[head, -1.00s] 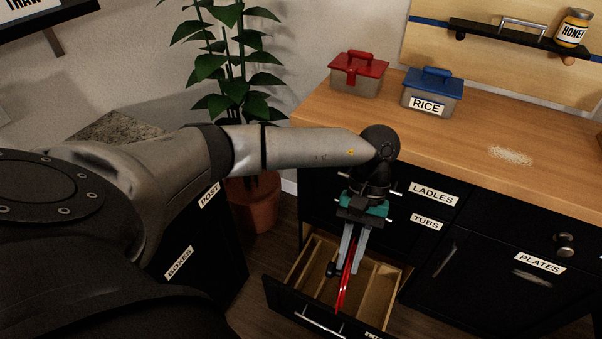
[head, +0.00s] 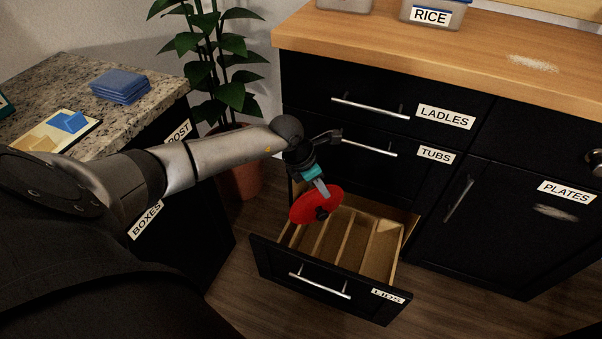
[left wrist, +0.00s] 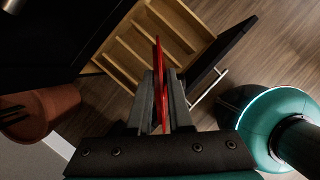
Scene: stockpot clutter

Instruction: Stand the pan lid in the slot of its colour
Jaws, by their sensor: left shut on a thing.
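The red pan lid (head: 314,206) is a disc with a dark knob, its face showing in the head view. My left gripper (head: 323,190) is shut on its edge and holds it upright over the back left of the open drawer marked LIDS (head: 330,291). In the left wrist view the lid (left wrist: 161,65) is edge-on between the fingers (left wrist: 160,100). Wooden dividers (head: 347,236) split the drawer into several slots. No slot colours can be made out, and the lid hides part of the drawer's left side. My right gripper is out of view.
Shut drawers marked LADLES (head: 445,117) and TUBS (head: 436,155) rise behind the open drawer. The PLATES cupboard (head: 500,215) is at the right. A potted plant (head: 238,165) stands left of the drawer, near a stone-topped counter (head: 60,95). Floor is clear in front.

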